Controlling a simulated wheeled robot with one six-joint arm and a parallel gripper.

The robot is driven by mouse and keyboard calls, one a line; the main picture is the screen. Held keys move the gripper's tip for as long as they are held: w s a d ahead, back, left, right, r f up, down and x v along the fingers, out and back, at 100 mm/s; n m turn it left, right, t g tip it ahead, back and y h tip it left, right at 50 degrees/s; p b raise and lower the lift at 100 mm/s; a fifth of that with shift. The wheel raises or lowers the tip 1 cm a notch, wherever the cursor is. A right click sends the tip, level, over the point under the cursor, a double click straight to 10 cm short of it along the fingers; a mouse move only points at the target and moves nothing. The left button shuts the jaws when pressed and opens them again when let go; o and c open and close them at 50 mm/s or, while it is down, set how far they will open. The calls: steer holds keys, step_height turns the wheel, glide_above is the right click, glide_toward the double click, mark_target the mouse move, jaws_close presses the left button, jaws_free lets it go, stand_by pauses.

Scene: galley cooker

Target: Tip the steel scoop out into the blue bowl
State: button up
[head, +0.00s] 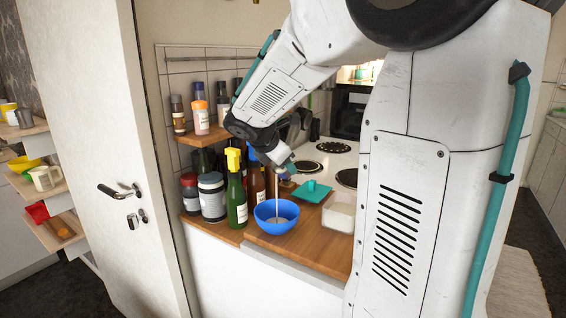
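The blue bowl (265,227) stands upright on the wooden counter, with some pale stuff in its bottom. My gripper (279,157) is above the bowl, pointing down. A small grey metal shape at its end looks like the steel scoop (289,169), held tilted above the bowl. A thin pale stream runs down from there into the bowl. The fingers are small and dark, and the scoop is partly hidden, so how much it holds cannot be seen.
Right of the bowl are a teal lid (312,192) and an open tub (337,222) with white contents. A green bottle (236,200) with a yellow top and dark jars (211,197) stand close left. The hob (325,155) lies behind; a white door (90,130) is left.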

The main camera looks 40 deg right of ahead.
steer(key=shift+s+a+f+t+h, duration=0.1)
steer(key=shift+a+t+h, duration=0.1)
steer(key=shift+h, duration=0.4)
steer(key=shift+a+t+h, duration=0.1)
steer(key=shift+a+h, duration=0.05)
steer(key=shift+h, duration=0.45)
stand_by(0.5)
steer(key=shift+a+h, duration=0.1)
steer(key=shift+h, duration=0.2)
steer(key=shift+h, duration=0.3)
steer(key=shift+a+f, duration=0.1)
steer(key=shift+t+h, duration=0.3)
steer(key=shift+h, duration=0.1)
steer(key=shift+s+a+f, duration=0.1)
steer(key=shift+a, duration=0.05)
steer(key=shift+h, duration=0.4)
steer(key=shift+a+f+t+h, duration=0.25)
steer(key=shift+a+t+h, duration=0.05)
steer(key=shift+h, duration=0.6)
stand_by(0.3)
